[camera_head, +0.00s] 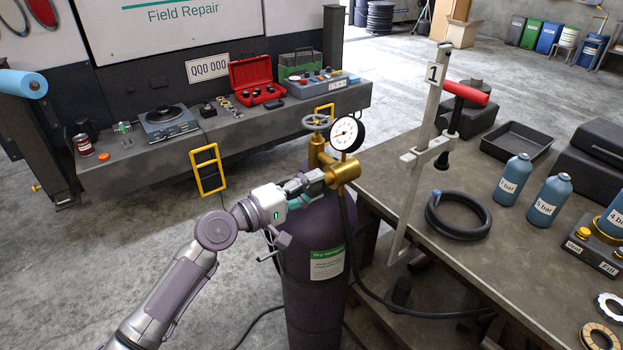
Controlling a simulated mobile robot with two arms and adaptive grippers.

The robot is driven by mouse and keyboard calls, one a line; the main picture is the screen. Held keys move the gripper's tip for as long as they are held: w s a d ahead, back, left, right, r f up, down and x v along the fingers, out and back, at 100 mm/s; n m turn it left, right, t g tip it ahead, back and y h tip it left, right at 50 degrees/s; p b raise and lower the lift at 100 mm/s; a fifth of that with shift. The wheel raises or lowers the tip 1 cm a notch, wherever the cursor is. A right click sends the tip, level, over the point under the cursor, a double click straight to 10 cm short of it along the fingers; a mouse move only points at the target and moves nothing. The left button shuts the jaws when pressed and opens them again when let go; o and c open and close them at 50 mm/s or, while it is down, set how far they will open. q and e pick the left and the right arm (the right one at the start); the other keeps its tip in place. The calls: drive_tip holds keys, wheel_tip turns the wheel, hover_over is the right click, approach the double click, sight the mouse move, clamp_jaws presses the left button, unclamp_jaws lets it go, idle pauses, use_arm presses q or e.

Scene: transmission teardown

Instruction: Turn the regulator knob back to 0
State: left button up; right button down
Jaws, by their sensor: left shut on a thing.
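The brass regulator (343,174) is mounted at the top of a dark purple gas cylinder (312,285) with a green and white label. A round white pressure gauge (346,134) stands on it, and a grey handwheel (317,122) sits on the brass valve just left of the gauge. My left gripper (314,180) comes in from the left and is shut at the regulator's left side, on the regulator knob. The fingers hide the knob almost wholly, so its setting cannot be read. The gauge needle is too small to read. My right gripper is not in view.
A black hose (358,270) hangs from the regulator toward the workbench (490,258) on the right. A truck's tailboard (130,172) is behind.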

use_arm(q)
drive_tip(key=n+p, duration=0.3)
drive_tip(key=n, duration=0.1)
drive_tip(key=shift+r, duration=0.1)
drive_tip(key=shift+n+p, duration=0.75)
drive_tip(key=shift+n, duration=0.75)
drive_tip(key=o, duration=1.1)
drive_tip(key=shift+o, duration=0.2)
drive_tip(key=v, duration=1.2)
